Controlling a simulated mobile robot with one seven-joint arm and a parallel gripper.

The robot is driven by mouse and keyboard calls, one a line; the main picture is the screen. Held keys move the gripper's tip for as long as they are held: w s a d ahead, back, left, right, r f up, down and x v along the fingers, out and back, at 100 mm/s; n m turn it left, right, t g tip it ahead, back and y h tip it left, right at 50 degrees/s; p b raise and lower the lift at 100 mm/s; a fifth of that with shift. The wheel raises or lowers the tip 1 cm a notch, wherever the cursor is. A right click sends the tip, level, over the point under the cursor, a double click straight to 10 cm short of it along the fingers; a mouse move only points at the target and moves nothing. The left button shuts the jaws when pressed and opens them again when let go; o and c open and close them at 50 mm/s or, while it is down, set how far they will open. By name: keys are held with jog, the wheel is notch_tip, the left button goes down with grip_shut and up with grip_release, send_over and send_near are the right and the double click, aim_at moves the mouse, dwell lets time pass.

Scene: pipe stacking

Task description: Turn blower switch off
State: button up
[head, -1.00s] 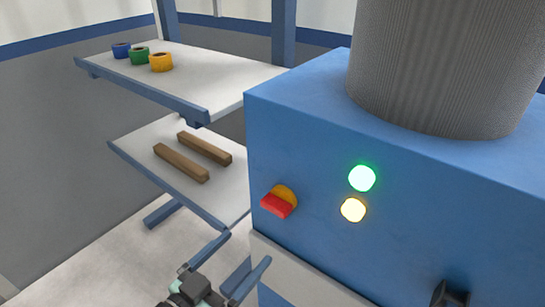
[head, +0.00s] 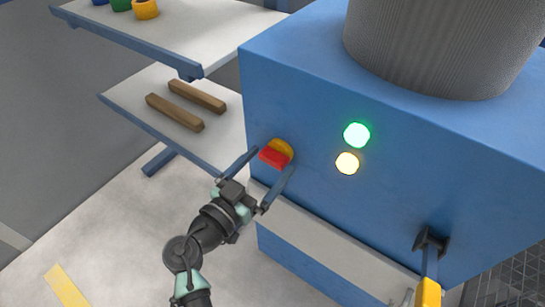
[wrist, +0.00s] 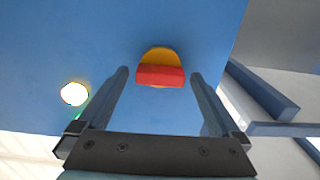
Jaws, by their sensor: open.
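The blower switch (head: 275,153) is a red bar on a round yellow base, on the front face of the blue blower box (head: 330,210). In the head view the red bar lies slightly tilted. My gripper (head: 269,162) is open, with one finger on each side of the switch. In the wrist view the switch (wrist: 160,68) sits between and just beyond the two fingertips of my gripper (wrist: 159,72), with a gap on both sides. Whether a finger touches the box cannot be told. A green light (head: 357,135) and a yellowish light (head: 347,163) glow right of the switch.
A shelf to the left holds tape rolls (head: 145,9) on its upper board and two wooden bars (head: 197,96) on its lower board. A dark lever with a yellow handle (head: 428,292) stands out at the box's lower right. A grey cylinder (head: 430,45) tops the box.

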jog(key=shift+x, duration=1.1)
jog(key=c, duration=1.3)
